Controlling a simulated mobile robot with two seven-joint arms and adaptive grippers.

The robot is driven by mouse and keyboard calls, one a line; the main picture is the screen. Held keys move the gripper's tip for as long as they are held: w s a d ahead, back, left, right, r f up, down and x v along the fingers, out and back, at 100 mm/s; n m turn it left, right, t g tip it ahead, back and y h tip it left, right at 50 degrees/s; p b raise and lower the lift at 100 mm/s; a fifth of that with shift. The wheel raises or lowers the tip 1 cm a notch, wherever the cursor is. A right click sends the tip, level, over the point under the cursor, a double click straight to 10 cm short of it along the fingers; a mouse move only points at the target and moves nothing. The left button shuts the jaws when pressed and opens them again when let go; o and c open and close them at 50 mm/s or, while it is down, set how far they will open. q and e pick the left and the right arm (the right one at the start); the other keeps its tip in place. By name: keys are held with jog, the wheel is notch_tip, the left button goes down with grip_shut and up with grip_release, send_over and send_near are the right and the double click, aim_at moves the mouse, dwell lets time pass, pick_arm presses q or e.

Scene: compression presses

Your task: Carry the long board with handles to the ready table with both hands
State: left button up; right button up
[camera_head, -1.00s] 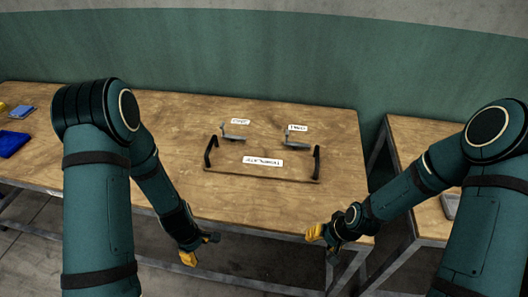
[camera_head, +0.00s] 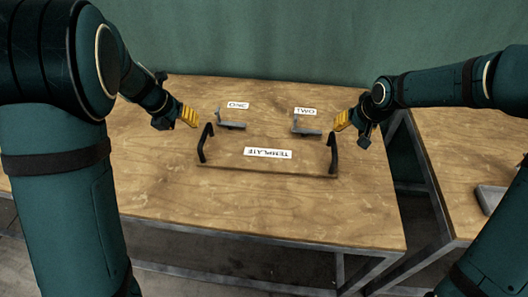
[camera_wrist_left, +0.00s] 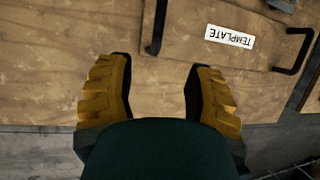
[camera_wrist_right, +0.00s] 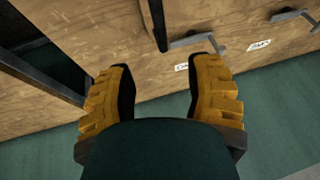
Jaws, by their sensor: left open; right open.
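The long wooden board (camera_head: 226,161) lies flat on the table, with a white TEMPLATE label and a black handle at each end. Its left handle (camera_head: 205,142) and right handle (camera_head: 333,153) stand upright. My left gripper (camera_head: 189,116) is open and empty, above and just left of the left handle. My right gripper (camera_head: 343,120) is open and empty, above and beyond the right handle. The left wrist view shows the board (camera_wrist_left: 215,60) past the open fingers (camera_wrist_left: 157,75). In the right wrist view one handle (camera_wrist_right: 157,25) shows ahead of the open fingers (camera_wrist_right: 158,75).
The wooden table (camera_head: 250,210) bears the board. Metal brackets (camera_head: 230,124) and (camera_head: 305,128) with ONE and TWO labels are at the board's far side. A second table (camera_head: 440,150) stands to the right across a gap, with a grey object (camera_head: 490,197) on it. A green wall is behind.

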aim_at(202, 138)
pick_arm(q)
jog(key=x, duration=1.4)
jog(key=shift+w+a+f, duration=0.1)
jog(key=shift+w+a, duration=0.05)
pick_arm(e)
jog(key=x, duration=1.4)
jog(key=shift+w+a, duration=0.1)
jog(key=shift+a, duration=0.05)
pick_arm(q)
grip_shut()
pick_arm(e)
grip_shut()
